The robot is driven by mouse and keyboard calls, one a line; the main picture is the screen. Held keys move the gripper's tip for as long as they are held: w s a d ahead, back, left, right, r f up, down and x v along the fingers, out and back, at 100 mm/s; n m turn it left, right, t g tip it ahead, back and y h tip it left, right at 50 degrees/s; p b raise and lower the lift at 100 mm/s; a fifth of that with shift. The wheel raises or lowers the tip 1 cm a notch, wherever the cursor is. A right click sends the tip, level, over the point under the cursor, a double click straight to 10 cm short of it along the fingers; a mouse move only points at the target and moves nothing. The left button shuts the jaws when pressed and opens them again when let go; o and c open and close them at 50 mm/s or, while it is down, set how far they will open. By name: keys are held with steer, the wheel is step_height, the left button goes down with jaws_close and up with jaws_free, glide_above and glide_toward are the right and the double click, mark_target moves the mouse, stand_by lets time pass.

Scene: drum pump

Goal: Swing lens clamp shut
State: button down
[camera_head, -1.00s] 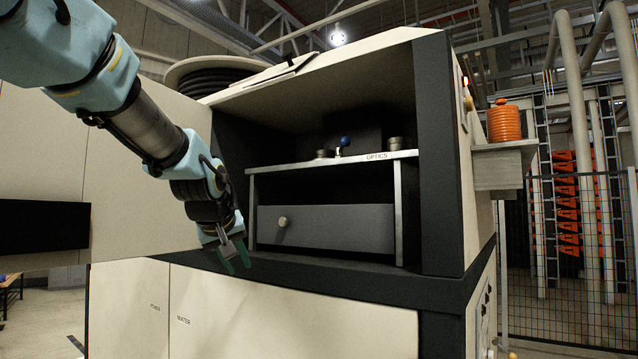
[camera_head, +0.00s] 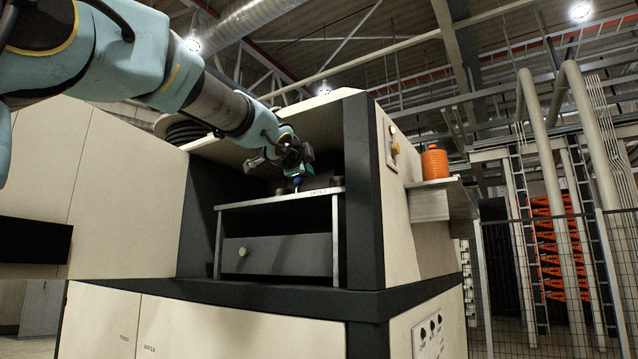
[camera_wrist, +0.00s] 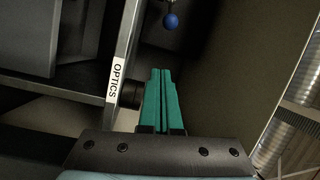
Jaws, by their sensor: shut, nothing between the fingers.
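A small blue ball (camera_head: 299,181) on a metal stem, apparently the lens clamp's handle, stands above the shelf labelled OPTICS (camera_head: 322,192) inside the open cabinet. In the wrist view the blue ball (camera_wrist: 170,20) is at the top, beyond the fingertips and apart from them. My gripper (camera_wrist: 161,72) has its green fingers together with nothing between them. In the head view my gripper (camera_head: 297,170) is over the shelf, close to the ball. The clamp's body and how far it stands open are hidden or too dark to tell.
A drawer (camera_head: 285,260) is below the shelf. An orange container (camera_head: 435,162) stands on an outside ledge.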

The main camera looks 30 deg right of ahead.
steer(key=p+x, duration=0.1)
steer(key=x, duration=0.2)
steer(key=p+x, duration=0.2)
steer(key=x, duration=0.2)
steer(key=r+p+x, duration=0.1)
steer(key=x, duration=0.2)
steer(key=shift+s+d, duration=0.1)
steer(key=shift+d, duration=0.25)
steer(key=shift+w+a+f+p, duration=0.1)
steer(key=shift+w+a+p, duration=0.1)
steer(key=shift+a+p, duration=0.3)
steer(key=shift+w+a+p, duration=0.2)
steer(key=shift+a, duration=0.55)
steer(key=shift+w+a+f+p, duration=0.3)
steer(key=shift+w+a+f, duration=0.1)
steer(key=shift+a, duration=0.25)
steer(key=shift+a+r, duration=0.1)
steer(key=shift+a, duration=0.05)
